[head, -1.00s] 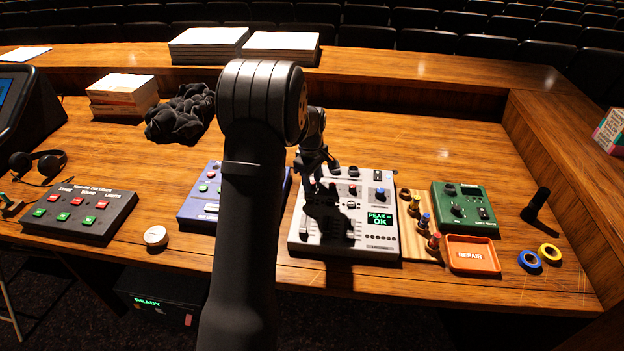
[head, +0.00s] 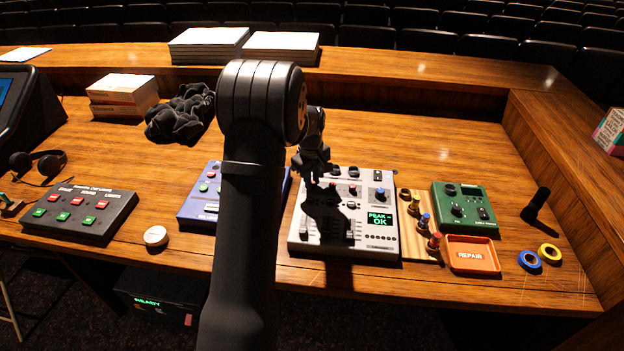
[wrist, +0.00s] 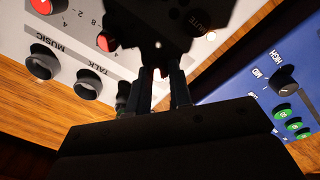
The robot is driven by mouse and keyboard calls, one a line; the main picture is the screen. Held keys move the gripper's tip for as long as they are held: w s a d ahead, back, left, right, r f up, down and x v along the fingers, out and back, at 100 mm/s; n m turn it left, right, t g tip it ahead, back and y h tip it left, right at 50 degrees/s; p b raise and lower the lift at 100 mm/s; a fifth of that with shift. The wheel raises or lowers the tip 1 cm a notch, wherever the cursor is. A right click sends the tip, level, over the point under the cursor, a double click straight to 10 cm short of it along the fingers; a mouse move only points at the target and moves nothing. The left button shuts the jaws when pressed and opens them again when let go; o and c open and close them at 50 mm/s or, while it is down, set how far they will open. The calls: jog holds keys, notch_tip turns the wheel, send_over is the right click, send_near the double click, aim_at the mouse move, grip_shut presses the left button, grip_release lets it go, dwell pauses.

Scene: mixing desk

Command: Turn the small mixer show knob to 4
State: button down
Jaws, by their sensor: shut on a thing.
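The small mixer (head: 372,238) is a light grey box with several knobs and a lit display reading PEAK OK. My gripper (head: 311,172) is at its back left corner in the head view. In the wrist view my gripper (wrist: 165,78) points down with its fingers close together, shut on the show knob (wrist: 160,73).
In the wrist view, red-topped and black knobs by MUSIC and TALK (wrist: 88,86) stand left of my fingers. A blue box (head: 200,195) is left of the mixer. A wooden holder (head: 414,236) and green box (head: 465,210) are right. My arm hides part of the desk.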

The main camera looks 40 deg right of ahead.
jog(key=m, duration=0.4)
jog(key=shift+m, duration=2.6)
jog(key=c, duration=1.3)
grip_release()
jog(key=shift+r, duration=0.1)
notch_tip(320, 180, up, 17)
jog(key=shift+w+a+r, duration=0.15)
jog(key=shift+w+a, duration=0.1)
jog(key=shift+w, duration=0.05)
